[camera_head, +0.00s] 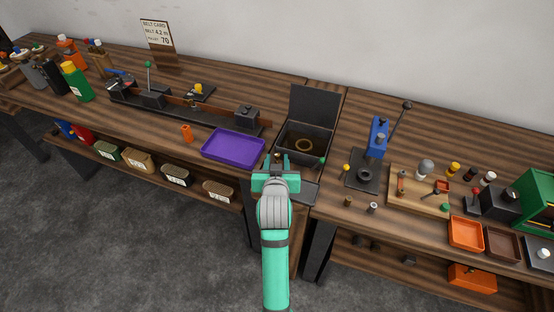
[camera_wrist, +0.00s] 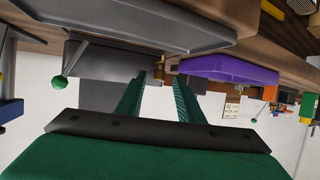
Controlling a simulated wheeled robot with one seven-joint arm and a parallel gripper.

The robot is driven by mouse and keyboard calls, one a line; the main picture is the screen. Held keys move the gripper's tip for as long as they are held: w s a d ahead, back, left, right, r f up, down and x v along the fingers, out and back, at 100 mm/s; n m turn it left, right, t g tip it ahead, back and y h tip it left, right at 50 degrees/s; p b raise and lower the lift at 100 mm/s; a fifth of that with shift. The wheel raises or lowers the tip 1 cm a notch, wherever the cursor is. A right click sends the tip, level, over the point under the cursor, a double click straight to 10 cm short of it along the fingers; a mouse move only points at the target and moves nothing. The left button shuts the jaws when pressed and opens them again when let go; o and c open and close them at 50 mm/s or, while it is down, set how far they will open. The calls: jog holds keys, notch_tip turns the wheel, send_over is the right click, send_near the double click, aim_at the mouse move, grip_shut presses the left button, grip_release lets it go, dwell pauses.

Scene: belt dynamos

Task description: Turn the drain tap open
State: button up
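The black washer-like box (camera_head: 304,137) stands on the bench with its lid raised and a brass ring inside. A small brass fitting (camera_wrist: 159,72), which looks like the drain tap, shows between my fingertips in the wrist view. In the head view a small brownish part (camera_head: 278,159) shows at the box's front left corner, just beyond my gripper (camera_head: 276,170). My gripper also shows in the wrist view (camera_wrist: 161,84), with its two green fingers apart. I cannot tell whether they touch the fitting. The tap's handle position is not clear.
A purple tray (camera_head: 233,147) lies close to the left of my gripper. A green-knobbed lever (camera_head: 322,161) sticks out at the box's right. A dark grey tray (camera_head: 304,191) is in front of the box. A blue press (camera_head: 378,137) stands farther right.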

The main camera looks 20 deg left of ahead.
jog(key=shift+w+a+f, duration=0.1)
jog(key=shift+w+f, duration=0.05)
jog(key=shift+w, duration=0.25)
